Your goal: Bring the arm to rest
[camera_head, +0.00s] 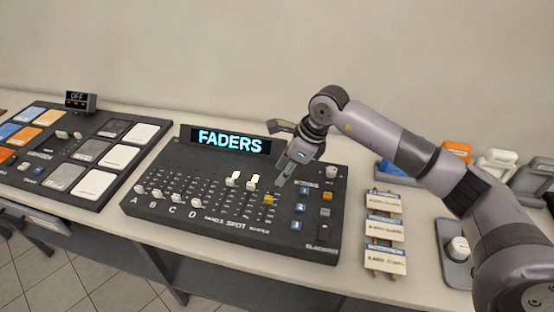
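My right arm comes in from the right, and its gripper (282,177) hangs over the right half of the fader console (160,222). The fingertips point down near a yellow fader cap (269,199), apparently just above and to the right of it. The fingers look close together, but whether they are open or shut is too small to tell. I see nothing held. The console has a lit screen reading FADERS (228,140). White faders A to D sit low in their slots, and two white caps (252,181) sit higher. My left gripper is not in view.
A panel of coloured pads (98,184) with a small OFF display (80,101) stands left. Labelled cards (384,228) lie right of the console, with a round white knob (458,248) beyond. Orange and white items stand at the back right. The table's front edge runs below the console.

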